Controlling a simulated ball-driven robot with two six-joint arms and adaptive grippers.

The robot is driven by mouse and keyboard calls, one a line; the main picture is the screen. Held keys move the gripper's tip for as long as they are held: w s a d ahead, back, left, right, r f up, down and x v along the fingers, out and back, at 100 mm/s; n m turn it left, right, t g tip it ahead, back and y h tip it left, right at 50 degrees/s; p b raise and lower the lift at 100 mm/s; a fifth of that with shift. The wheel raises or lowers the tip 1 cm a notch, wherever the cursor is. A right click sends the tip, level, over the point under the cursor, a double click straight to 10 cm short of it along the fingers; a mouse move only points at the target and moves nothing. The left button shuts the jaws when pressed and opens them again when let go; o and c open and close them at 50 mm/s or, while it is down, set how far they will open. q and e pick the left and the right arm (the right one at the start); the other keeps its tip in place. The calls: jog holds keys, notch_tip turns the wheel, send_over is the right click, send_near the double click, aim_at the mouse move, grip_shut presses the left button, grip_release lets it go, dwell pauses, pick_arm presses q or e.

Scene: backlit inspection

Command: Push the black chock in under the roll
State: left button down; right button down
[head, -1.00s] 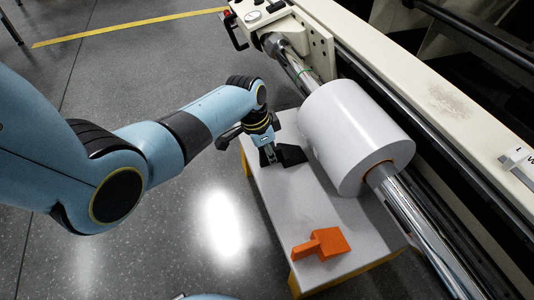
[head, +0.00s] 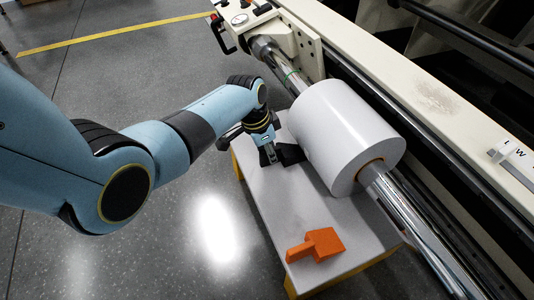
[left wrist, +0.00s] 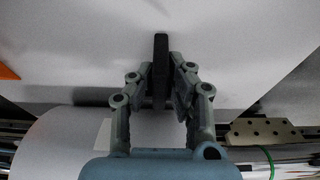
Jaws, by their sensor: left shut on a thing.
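The black chock (head: 291,154) lies on the white-topped bench (head: 262,205), at the left side of the large white roll (head: 340,130). Its far end is close against the roll's lower side; the head view does not show clearly whether they touch. My left gripper (head: 268,157) is low over the bench, shut on the chock's handle. In the left wrist view the dark handle (left wrist: 160,50) stands between the fingers (left wrist: 160,85), and the roll (left wrist: 55,145) shows at the lower left. My right gripper is not in view.
An orange chock (head: 316,245) with a handle lies on the bench's near end, clear of my left arm. The roll sits on a shiny shaft (head: 405,215) along the cream machine (head: 430,100). The bench top between the two chocks is bare.

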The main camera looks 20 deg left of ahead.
aim_at(282, 150)
pick_arm(q)
jog(key=shift+w+d+b, duration=0.5)
jog(key=shift+w+d, duration=0.65)
jog(key=shift+w, duration=0.1)
jog(key=shift+w+r, duration=0.1)
dwell(0.3)
jog(key=c, duration=1.2)
grip_release()
